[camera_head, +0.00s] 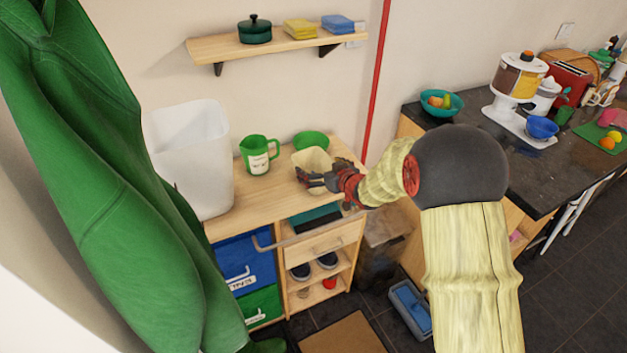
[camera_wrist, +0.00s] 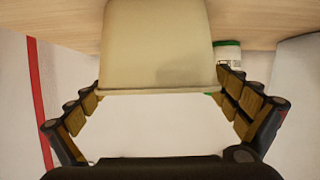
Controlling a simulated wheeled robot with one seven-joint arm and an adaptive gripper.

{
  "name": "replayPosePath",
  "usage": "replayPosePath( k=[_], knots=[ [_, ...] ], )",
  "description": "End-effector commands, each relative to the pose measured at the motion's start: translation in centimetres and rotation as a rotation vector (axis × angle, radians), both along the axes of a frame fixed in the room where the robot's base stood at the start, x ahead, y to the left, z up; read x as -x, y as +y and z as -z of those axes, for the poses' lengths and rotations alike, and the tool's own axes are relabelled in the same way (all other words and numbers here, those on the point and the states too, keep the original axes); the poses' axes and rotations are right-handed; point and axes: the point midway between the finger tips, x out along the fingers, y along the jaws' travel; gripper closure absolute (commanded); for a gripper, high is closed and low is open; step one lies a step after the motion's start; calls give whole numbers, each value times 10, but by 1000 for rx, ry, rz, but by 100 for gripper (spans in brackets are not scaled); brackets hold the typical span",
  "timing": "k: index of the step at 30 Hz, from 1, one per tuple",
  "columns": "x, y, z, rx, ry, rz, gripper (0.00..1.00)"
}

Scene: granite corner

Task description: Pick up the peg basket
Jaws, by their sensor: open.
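A cream-beige container, which looks like the peg basket (camera_head: 312,158), stands on the wooden cabinet top beside a green bowl. In the wrist view the basket (camera_wrist: 158,45) fills the upper middle, with its rim edge between my two fingers. My gripper (camera_head: 308,179) is at the near side of the basket in the head view and covers part of it. In the wrist view my gripper (camera_wrist: 165,118) is open, with a finger on each side of the basket. I cannot tell whether either finger touches it. The basket's inside is hidden.
A green measuring jug (camera_head: 258,156) and a green bowl (camera_head: 311,140) stand close to the basket. A tall white bin (camera_head: 190,155) is at the left. A wall shelf (camera_head: 275,45) hangs above. A red vertical pole (camera_head: 378,85) rises behind the cabinet's right end.

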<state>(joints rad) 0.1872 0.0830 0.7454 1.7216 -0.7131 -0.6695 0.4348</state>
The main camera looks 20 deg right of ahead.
Motion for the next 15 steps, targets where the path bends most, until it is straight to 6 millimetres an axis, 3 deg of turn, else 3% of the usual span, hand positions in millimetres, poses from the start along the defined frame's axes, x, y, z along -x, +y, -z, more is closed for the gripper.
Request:
replayPosePath(
  k=[3, 15],
  knots=[
    [0, 0, -1, 0, -1, 0, 1],
    [0, 0, -1, 1, 0, 0, 23]
  ],
)
